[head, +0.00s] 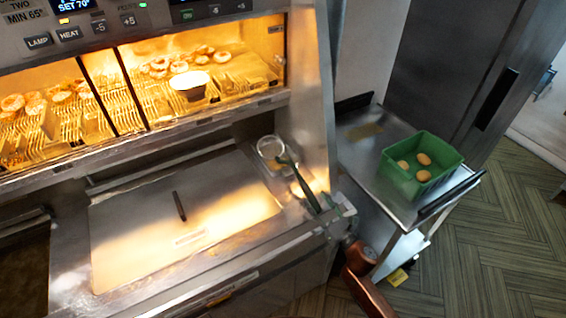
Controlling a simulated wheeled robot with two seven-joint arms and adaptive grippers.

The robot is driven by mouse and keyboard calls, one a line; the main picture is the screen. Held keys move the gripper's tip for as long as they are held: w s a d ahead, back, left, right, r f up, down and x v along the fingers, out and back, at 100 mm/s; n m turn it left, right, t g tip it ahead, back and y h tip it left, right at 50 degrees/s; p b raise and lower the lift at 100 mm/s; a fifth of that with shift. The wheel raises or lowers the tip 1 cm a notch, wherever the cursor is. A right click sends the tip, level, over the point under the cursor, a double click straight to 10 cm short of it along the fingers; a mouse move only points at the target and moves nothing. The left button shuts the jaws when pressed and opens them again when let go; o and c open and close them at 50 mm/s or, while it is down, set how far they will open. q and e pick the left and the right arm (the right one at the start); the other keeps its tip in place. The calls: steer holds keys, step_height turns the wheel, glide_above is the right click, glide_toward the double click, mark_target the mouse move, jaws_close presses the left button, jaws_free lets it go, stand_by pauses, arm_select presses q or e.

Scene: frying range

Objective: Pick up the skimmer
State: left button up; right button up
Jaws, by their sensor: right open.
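My right gripper (330,202) is at the lower end of the handle, at the fryer's right edge. It is open. It is small and partly merged with the handle here, so I cannot tell if it touches the handle. My left gripper is out of view.
A flat steel cover (130,225) with a dark handle lies left of the skimmer. A lit warming cabinet (225,85) with food stands above. To the right, a steel side table (365,150) bears a green crate (440,183) with three round brown items. Patterned floor is clear at far right.

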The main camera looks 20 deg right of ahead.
mark_target(308, 190)
steer(key=w, duration=0.5)
steer(key=shift+w+a+r+p, duration=0.3)
steer(key=shift+w+a+p, duration=0.05)
steer(key=shift+w+p, duration=0.05)
steer(key=shift+w, duration=0.35)
steer(key=shift+w+f, duration=0.1)
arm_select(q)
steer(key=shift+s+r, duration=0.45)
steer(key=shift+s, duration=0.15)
arm_select(e)
jaws_close()
